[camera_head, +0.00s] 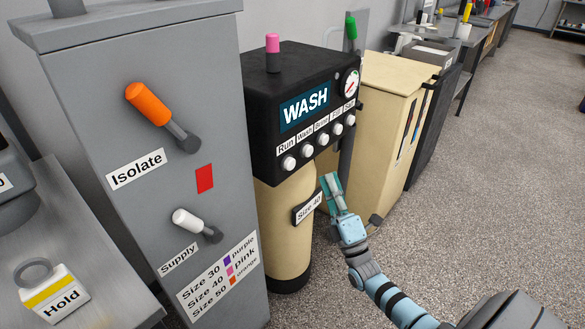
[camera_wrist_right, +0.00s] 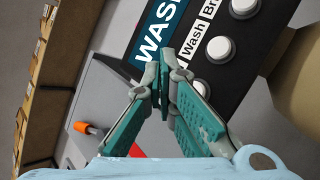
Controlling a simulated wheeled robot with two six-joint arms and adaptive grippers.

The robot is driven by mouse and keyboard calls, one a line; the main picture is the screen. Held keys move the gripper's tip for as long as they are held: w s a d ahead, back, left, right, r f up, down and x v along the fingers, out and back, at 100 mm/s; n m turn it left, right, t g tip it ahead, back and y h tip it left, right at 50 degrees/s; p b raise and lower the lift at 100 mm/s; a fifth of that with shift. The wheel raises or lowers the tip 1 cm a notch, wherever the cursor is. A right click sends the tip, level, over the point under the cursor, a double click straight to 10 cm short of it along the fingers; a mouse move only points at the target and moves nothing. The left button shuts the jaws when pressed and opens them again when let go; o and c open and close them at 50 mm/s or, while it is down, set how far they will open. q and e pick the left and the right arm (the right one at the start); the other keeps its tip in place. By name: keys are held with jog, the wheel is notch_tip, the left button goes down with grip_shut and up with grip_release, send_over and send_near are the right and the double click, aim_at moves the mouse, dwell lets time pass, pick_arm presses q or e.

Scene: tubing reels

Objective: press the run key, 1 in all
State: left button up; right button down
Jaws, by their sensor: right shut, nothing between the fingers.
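The run key (camera_head: 288,163) is a round white button under the "Run" label, leftmost in a row of several on the black control head (camera_head: 262,115). Its display reads "WASH". My right gripper (camera_head: 331,186) is shut and empty, below and to the right of the row, beside the "Size 40" tag (camera_head: 307,207). In the right wrist view the closed fingertips (camera_wrist_right: 163,75) overlap the panel. The wash button (camera_wrist_right: 219,49) shows there beside its label, and the run key is mostly hidden behind a finger. My left gripper is not in view.
A grey cabinet (camera_head: 167,60) with an orange isolate lever (camera_head: 148,103) and a white supply lever (camera_head: 190,222) stands left of the control head. A tan cabinet (camera_head: 385,110) stands behind to the right. The floor (camera_head: 480,180) on the right is clear.

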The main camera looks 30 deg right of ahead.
aim_at(290, 164)
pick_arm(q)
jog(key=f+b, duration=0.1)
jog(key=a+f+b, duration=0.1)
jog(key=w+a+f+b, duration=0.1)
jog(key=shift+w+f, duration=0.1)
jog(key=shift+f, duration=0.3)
pick_arm(e)
jog(key=w+a, duration=0.2)
jog(key=w, duration=0.4)
jog(key=shift+w, duration=0.25)
jog(key=shift+f, duration=0.1)
dwell(0.4)
pick_arm(q)
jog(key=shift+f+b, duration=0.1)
jog(key=shift+b, duration=0.25)
pick_arm(e)
jog(key=shift+w+a, duration=0.15)
jog(key=shift+w, duration=0.25)
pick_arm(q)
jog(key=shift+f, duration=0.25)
pick_arm(e)
jog(key=shift+w+a, duration=0.1)
jog(key=shift+w, duration=0.3)
pick_arm(q)
jog(key=shift+b, duration=0.35)
pick_arm(e)
jog(key=shift+w, duration=0.15)
jog(key=shift+r, duration=0.2)
